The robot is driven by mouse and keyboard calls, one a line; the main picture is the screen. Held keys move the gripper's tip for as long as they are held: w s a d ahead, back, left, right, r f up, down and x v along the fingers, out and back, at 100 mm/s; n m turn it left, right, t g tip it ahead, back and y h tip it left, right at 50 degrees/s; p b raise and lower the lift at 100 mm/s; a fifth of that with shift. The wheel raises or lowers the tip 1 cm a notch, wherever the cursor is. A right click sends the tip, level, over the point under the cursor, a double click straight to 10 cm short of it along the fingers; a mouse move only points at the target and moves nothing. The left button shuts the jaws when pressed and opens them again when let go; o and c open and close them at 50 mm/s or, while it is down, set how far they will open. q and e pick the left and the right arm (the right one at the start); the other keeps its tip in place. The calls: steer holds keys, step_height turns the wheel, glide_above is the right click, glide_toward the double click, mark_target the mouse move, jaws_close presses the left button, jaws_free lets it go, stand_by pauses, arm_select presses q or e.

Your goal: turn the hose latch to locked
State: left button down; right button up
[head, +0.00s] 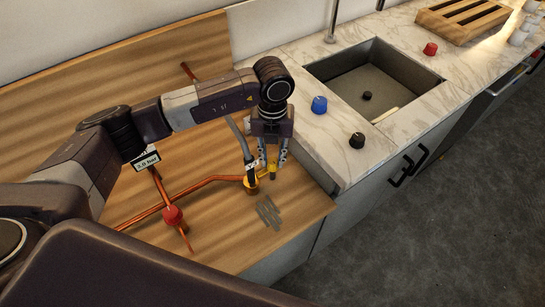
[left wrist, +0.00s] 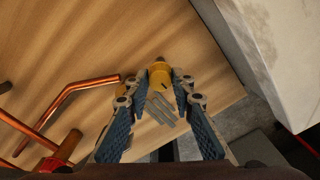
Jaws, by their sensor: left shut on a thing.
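A grey hose (head: 236,138) comes down to a dark end piece in a brass-yellow fitting (head: 251,187) on the wooden counter. A small yellow latch (head: 264,175) sticks out to the right of this fitting. My left gripper (head: 272,168) points down at it and is shut on it. In the left wrist view the yellow latch (left wrist: 159,74) sits between the two fingertips of my left gripper (left wrist: 157,88). The fingers hide part of the latch, and I cannot tell its lock position. My right gripper is not in view.
Copper pipes (head: 178,194) with a red valve handle (head: 172,215) run left of the fitting. A grey slatted patch (head: 268,212) lies in front. A marble worktop (head: 330,155) with a blue knob (head: 319,104), a black knob (head: 357,140) and a sink (head: 345,82) is at the right.

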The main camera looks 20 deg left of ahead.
mark_target(272, 160)
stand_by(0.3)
arm_select(q)
steer(key=c, duration=1.7)
jaws_free()
steer(key=shift+o, duration=0.2)
step_height(272, 160, up, 12)
